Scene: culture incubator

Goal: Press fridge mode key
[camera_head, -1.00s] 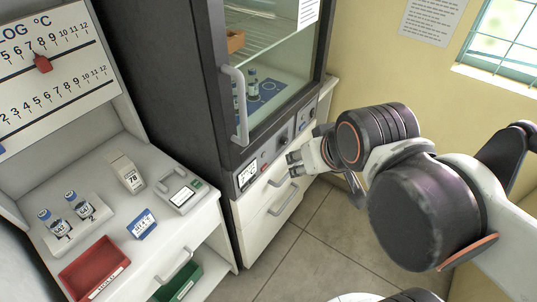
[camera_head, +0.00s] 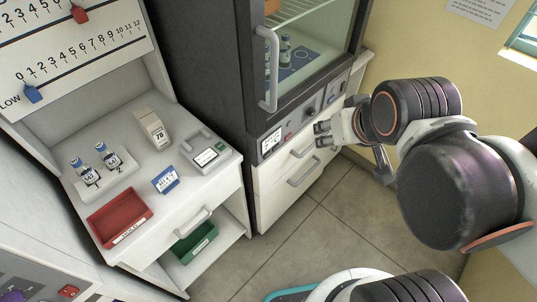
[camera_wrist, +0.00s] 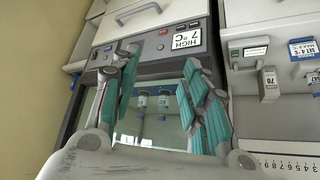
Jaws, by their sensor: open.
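The fridge (camera_head: 257,110) has a dark control strip under its glass door. I cannot read any label for the mode key. My gripper (camera_head: 322,134) is open and empty, in front of the strip, to the right of the display. In the wrist view my gripper (camera_wrist: 162,66) has its teal-padded fingers spread, with the strip beyond their tips.
The door handle (camera_head: 268,70) and drawer handle (camera_head: 303,172) stick out near my gripper. Left is a white bench (camera_head: 190,212) with a red tray (camera_head: 118,218), vials (camera_head: 78,166) and a blue tag (camera_head: 165,180). The floor (camera_head: 325,215) before the fridge is clear.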

